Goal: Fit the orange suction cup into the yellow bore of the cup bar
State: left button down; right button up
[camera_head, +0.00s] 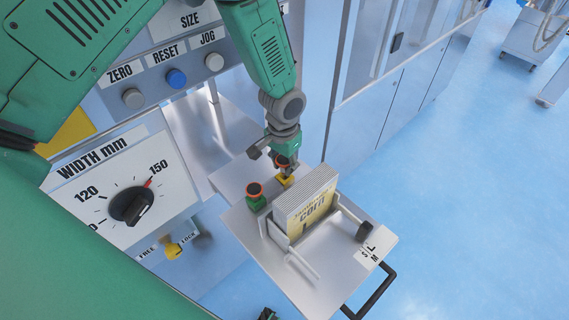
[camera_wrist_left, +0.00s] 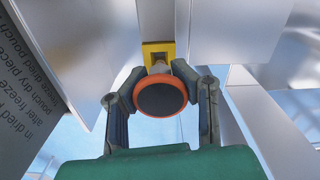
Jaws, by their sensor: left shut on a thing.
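The orange suction cup (camera_wrist_left: 172,81), a dark disc with an orange rim, is held between the fingers of my left gripper (camera_wrist_left: 160,94). In the head view my left gripper (camera_head: 281,160) is shut on it, above the tray table. The yellow bore piece (camera_wrist_left: 158,49) shows just beyond the cup in the wrist view, with a pale part between them. In the head view the yellow piece (camera_head: 286,181) is close below the gripper. Whether the cup touches the bore cannot be told. My right gripper is not seen.
A second orange-rimmed cup on a green base (camera_head: 255,194) stands close to the left. A stack of corn pouches (camera_head: 306,200) stands in a holder on the metal table (camera_head: 330,275). A panel with a width dial (camera_head: 131,206) is at left. Open blue floor lies right.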

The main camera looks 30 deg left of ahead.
pick_arm(q)
jog(key=shift+a+f, duration=0.1)
jog(key=shift+a, duration=0.3)
jog(key=shift+d, duration=0.45)
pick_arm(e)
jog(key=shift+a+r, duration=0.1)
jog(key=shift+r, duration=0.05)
pick_arm(q)
jog(key=shift+a, duration=0.1)
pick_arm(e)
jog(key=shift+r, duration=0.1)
pick_arm(q)
jog(key=shift+a, duration=0.25)
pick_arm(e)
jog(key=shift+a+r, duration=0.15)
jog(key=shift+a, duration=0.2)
pick_arm(q)
jog(key=shift+d+f, duration=0.25)
jog(key=shift+f, duration=0.1)
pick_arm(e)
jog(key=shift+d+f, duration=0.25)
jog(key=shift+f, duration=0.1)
pick_arm(q)
jog(key=shift+f, duration=0.2)
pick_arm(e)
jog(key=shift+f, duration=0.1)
